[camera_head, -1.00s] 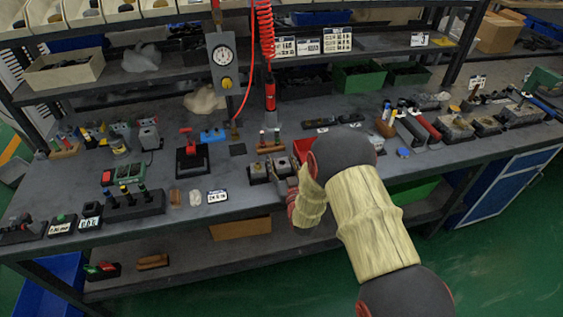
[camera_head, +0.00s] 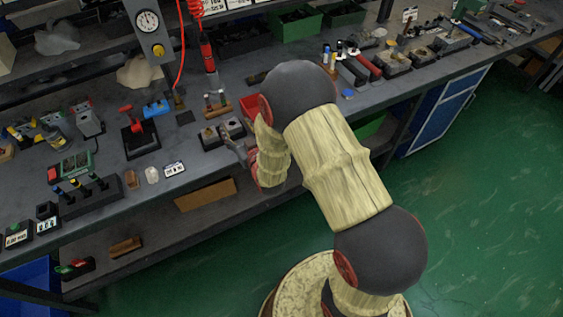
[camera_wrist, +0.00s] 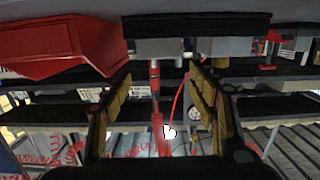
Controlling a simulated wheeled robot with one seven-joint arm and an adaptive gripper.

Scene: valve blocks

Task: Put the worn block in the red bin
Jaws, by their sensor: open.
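Two small grey blocks sit in dark holders on the bench, a left block (camera_head: 209,133) and a right block (camera_head: 233,126). I cannot tell which is worn. The red bin (camera_head: 251,104) stands just behind and right of them, partly hidden by my arm. My gripper (camera_head: 238,152) is at the bench's front edge, close in front of the holders. In the wrist view my gripper (camera_wrist: 160,82) is open, with nothing between its fingers. That view is upside down; the red bin (camera_wrist: 62,42) fills its upper left, and grey block sides (camera_wrist: 154,48) show near the top middle.
A gauge box (camera_head: 150,30) and a red coiled hose with a red tool (camera_head: 207,50) hang above the bench. A red-handled clamp (camera_head: 135,132) stands left. Grey vises (camera_head: 397,61) stand right.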

